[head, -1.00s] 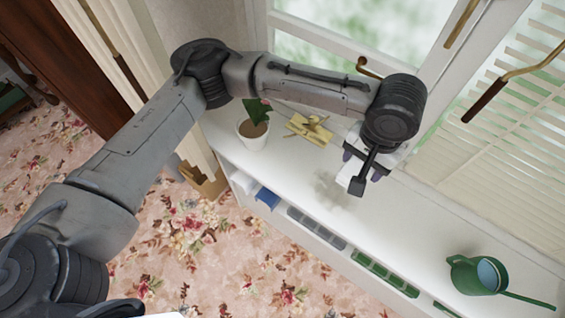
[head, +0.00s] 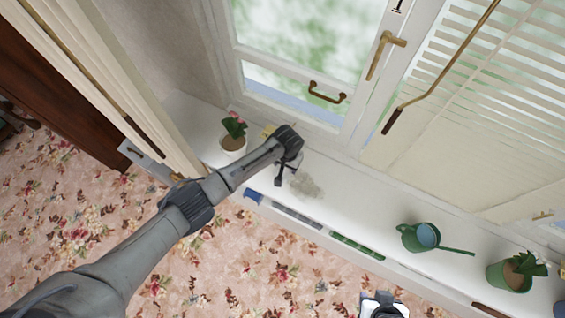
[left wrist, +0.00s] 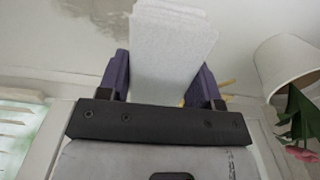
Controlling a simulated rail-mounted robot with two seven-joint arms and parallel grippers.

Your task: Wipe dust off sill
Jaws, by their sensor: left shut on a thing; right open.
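The white window sill (head: 345,205) runs diagonally below the window. A grey-brown dust patch (head: 307,186) lies on it, just right of my left gripper (head: 287,174). In the left wrist view my left gripper (left wrist: 165,80) has its purple fingers shut on a folded white cloth (left wrist: 172,45). The dust patch shows beyond the cloth (left wrist: 90,12) at the upper left. I cannot tell whether the cloth touches the sill. Part of my right gripper (head: 382,303) shows at the bottom edge of the head view, empty and away from the sill.
A white pot with a plant (head: 232,145) stands left of my left gripper. A yellow object (head: 268,131) is partly hidden behind my arm. A green watering can (head: 422,237) and a green potted plant (head: 512,272) stand to the right. A window handle (head: 327,93) juts out above.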

